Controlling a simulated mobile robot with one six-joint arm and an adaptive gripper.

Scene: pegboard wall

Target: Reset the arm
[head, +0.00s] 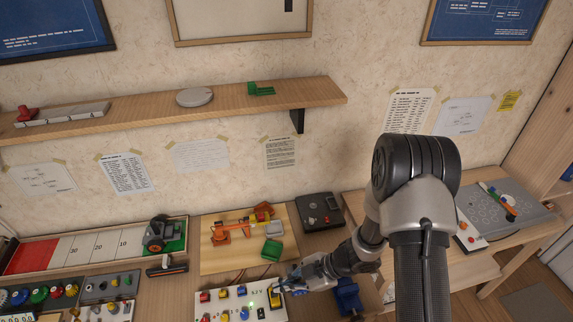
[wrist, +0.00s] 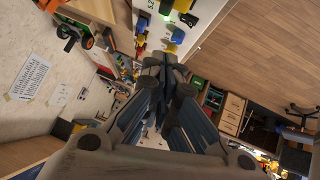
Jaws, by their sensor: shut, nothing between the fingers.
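My gripper (head: 297,281) is at the lower middle of the head view, at the end of my bent arm. It is beside the right end of a white switch panel (head: 215,308) that has coloured knobs and a lit green light. In the wrist view my gripper (wrist: 172,80) points away from the camera with its fingers together and nothing held. The white panel also shows in the wrist view (wrist: 196,20), beyond the fingers. I cannot tell whether the fingertips touch the panel.
A wooden board with an orange crane model (head: 232,231) and a black box (head: 320,211) lie behind my gripper. A blue vise-like object (head: 347,296) stands close to its right. A wooden shelf (head: 150,107) runs along the wall above. A grey board (head: 505,208) lies at the right.

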